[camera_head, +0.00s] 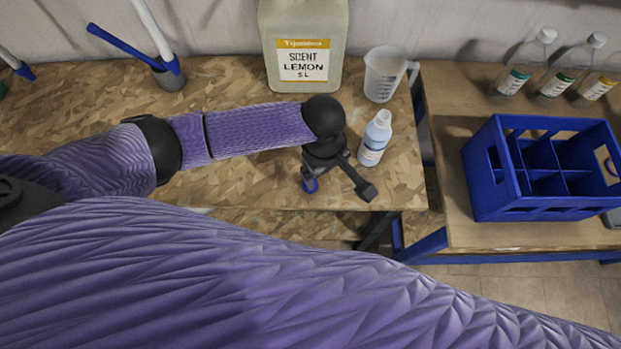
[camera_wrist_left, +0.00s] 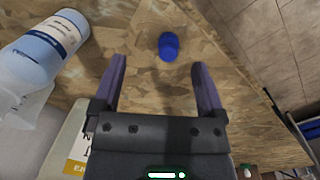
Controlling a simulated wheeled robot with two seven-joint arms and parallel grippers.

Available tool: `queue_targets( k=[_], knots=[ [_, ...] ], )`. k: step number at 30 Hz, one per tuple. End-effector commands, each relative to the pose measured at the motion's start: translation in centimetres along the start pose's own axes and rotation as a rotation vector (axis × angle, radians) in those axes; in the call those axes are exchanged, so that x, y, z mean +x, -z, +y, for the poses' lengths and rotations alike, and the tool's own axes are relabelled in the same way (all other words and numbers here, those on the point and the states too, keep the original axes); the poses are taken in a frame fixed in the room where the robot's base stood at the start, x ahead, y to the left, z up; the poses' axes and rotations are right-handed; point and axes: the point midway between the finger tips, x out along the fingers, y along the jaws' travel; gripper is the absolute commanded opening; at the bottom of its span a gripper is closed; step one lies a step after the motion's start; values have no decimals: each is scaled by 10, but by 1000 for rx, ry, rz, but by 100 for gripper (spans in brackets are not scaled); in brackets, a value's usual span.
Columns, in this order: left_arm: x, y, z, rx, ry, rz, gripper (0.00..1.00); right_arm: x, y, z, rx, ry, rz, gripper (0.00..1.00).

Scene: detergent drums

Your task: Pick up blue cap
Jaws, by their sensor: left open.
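The blue cap (camera_head: 311,186) is on the wooden table near its front edge, partly hidden by my left gripper in the head view. In the left wrist view the blue cap (camera_wrist_left: 169,46) shows whole, lying just beyond the fingertips and roughly midway between them. My left gripper (camera_head: 340,187) is low over the table with its fingers spread. In the wrist view the gripper (camera_wrist_left: 160,65) is open and nothing is between its fingers. My right gripper is not in view.
A white bottle with a blue label (camera_head: 375,138) stands close beside my left gripper. A large lemon-scent jug (camera_head: 304,35) and a clear measuring jug (camera_head: 382,75) stand behind. A blue divided crate (camera_head: 490,165) and several clear bottles (camera_head: 520,65) are on the right table.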

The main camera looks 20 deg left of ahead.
Motion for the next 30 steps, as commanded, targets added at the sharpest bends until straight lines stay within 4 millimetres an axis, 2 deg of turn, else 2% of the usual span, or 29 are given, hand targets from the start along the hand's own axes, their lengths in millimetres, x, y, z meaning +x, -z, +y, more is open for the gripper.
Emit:
queue_targets(
  k=[1, 2, 5, 18, 21, 26, 27, 30],
  knots=[
    [-2, 19, -1, -92, 26, 36, 92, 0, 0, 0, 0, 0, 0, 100],
    [-2, 26, -2, -139, 38, 50, 92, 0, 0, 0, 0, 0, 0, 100],
    [10, 37, -5, -216, 56, 70, 92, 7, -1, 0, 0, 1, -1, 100],
    [91, 42, -18, -217, 53, 67, 92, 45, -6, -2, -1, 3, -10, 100],
    [97, 42, -18, -216, 52, 67, 92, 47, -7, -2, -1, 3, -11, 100],
    [96, 42, -18, -215, 51, 67, 92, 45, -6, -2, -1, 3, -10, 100],
    [96, 42, -18, -215, 51, 67, 90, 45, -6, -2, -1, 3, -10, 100],
    [95, 42, -18, -215, 51, 67, 68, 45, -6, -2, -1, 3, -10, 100]
  ],
)
